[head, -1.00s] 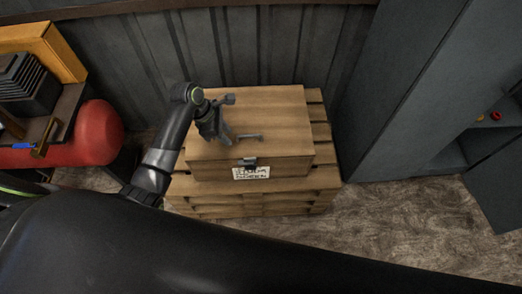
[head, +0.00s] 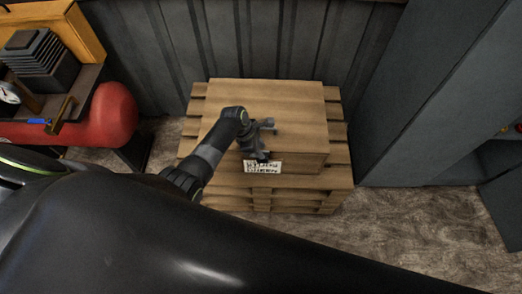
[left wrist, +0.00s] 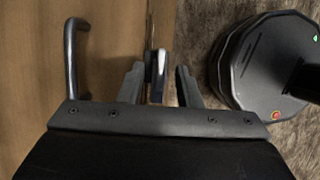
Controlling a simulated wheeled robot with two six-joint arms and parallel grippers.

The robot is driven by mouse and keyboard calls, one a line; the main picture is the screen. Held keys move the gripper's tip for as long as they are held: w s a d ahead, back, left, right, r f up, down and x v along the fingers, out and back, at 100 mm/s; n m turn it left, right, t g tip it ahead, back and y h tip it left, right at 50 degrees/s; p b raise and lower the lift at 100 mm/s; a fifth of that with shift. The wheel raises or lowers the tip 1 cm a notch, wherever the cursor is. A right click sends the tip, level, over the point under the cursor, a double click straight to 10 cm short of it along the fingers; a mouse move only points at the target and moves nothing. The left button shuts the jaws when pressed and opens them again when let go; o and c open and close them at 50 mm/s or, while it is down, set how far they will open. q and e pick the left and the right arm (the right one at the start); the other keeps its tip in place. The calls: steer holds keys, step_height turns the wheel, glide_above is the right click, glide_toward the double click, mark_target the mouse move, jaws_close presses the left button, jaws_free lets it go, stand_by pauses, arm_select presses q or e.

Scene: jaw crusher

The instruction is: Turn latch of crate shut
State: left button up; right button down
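The wooden crate (head: 295,105) stands with its lid down on a pallet against the wall, a white label (head: 262,167) on its front. My left gripper (head: 262,152) is at the crate's front edge, just above the label, and largely hides the latch in the head view. In the left wrist view, the metal latch (left wrist: 157,68) lies between the two spread fingers of my left gripper (left wrist: 158,82), with a gap showing on each side. The crate's dark lid handle (left wrist: 74,55) is left of the fingers there. My right gripper is not in view.
The wooden pallet (head: 300,190) sticks out below the crate. A red tank (head: 108,115) on a machine stands at the left, a grey cabinet (head: 430,90) at the right. The floor (head: 400,220) in front of the cabinet is clear.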

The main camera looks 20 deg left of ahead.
arm_select(q)
steer(key=shift+d+f, duration=0.25)
steer(key=shift+f, duration=0.3)
steer(key=shift+c, duration=0.3)
jaws_close()
